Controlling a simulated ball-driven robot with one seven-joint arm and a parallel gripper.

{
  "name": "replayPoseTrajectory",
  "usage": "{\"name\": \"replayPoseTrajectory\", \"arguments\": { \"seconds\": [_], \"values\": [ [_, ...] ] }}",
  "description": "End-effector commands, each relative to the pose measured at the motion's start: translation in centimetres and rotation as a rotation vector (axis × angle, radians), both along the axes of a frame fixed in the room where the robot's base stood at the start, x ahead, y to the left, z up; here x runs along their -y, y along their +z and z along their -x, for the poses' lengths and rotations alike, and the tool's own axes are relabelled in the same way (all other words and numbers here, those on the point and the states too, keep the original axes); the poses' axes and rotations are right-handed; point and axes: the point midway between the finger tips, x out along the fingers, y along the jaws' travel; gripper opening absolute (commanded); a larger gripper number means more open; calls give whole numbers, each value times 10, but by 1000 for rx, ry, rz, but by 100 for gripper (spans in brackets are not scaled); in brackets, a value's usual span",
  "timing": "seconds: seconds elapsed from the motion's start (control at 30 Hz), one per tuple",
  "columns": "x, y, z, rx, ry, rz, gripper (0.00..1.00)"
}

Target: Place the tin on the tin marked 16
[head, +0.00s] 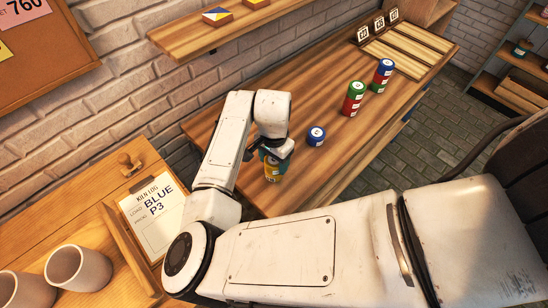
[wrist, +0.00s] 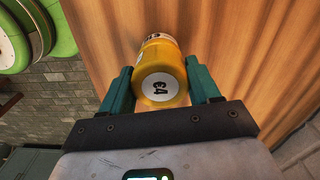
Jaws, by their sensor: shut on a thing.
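My gripper (head: 272,152) is shut on a yellow tin (head: 273,173) near the table's near left end. In the wrist view the yellow tin (wrist: 163,84) sits between the two teal fingers, its round white number label facing the camera. I cannot tell whether its base touches the table. A blue tin (head: 316,136) stands alone to the right of my gripper. Farther along, a green tin (head: 357,88) sits on a red tin (head: 352,105). Beyond it is a stack with a blue tin (head: 385,66) on a red tin (head: 381,77). The number 16 is not legible on any tin.
The wooden table (head: 230,118) has clear room around the blue tin. A wall shelf (head: 220,34) hangs at the back. A clipboard (head: 153,209) and cups (head: 78,268) are at the left.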

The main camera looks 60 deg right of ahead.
Motion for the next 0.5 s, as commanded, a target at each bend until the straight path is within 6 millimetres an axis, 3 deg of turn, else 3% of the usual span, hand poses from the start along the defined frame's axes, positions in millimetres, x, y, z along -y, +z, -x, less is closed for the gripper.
{"name": "replayPoseTrajectory", "arguments": {
  "seconds": [0.33, 0.37, 0.5],
  "values": [
    [0, -4, 0, -1, 0, 1, 27],
    [0, -3, 0, 0, 0, 1, 64],
    [0, -3, 0, 0, 0, 0, 78]
  ]
}}
